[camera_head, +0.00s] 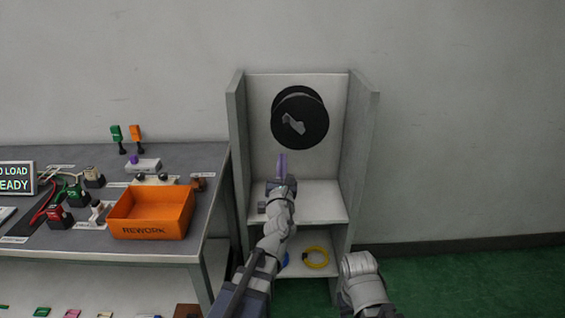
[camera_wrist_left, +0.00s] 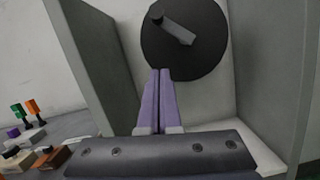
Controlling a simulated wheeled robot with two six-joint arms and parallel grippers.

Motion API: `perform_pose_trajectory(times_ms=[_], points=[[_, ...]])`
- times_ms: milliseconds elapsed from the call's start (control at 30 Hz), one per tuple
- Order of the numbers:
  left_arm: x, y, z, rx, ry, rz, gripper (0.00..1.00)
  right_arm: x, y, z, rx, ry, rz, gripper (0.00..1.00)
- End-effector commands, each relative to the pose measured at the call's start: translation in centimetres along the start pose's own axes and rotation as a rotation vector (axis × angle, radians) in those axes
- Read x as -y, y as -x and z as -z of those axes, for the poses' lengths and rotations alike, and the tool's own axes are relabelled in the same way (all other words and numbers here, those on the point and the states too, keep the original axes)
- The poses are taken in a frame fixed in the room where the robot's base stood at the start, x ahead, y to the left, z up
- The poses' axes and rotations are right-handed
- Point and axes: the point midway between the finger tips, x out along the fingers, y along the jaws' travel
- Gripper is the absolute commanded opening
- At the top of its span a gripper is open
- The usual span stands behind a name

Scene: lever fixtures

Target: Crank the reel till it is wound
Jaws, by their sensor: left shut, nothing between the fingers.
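The black reel (camera_head: 314,122) is mounted on the back panel of a grey open-fronted cabinet. A grey crank (camera_head: 294,124) sits on its face. In the left wrist view the reel (camera_wrist_left: 207,55) is ahead and above, and its crank arm (camera_wrist_left: 178,32) runs to a dark knob (camera_wrist_left: 157,18) at the upper left. My left gripper (camera_head: 281,158) is inside the cabinet below the reel, its purple fingers together and empty.
The cabinet's side walls (camera_head: 362,150) flank the reel closely. Its lower shelf (camera_head: 325,203) is mostly bare, and a yellow ring (camera_head: 316,257) lies below. To the left, a workbench (camera_head: 205,160) holds an orange bin (camera_head: 151,210) and small switches. The right-hand floor is clear.

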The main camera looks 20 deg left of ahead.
Motion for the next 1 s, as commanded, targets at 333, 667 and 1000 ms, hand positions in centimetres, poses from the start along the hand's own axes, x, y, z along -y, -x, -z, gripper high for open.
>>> perform_pose_trajectory(times_ms=[333,667,1000], points=[[0.1,-7.5,-0.2,0.0,-0.001,-0.001,0.0,-0.2,1.9,-0.1,0.0,0.0,0.0,0.5],[-0.1,-8.3,-3.8,0.0,0.001,0.0,0.0,-0.5,5.6,-0.3,0.0,0.0,0.0,0.5],[0.0,-8.3,-3.9,0.0,0.001,0.0,0.0,-0.5,5.7,-0.3,0.0,0.0,0.0,0.5]])
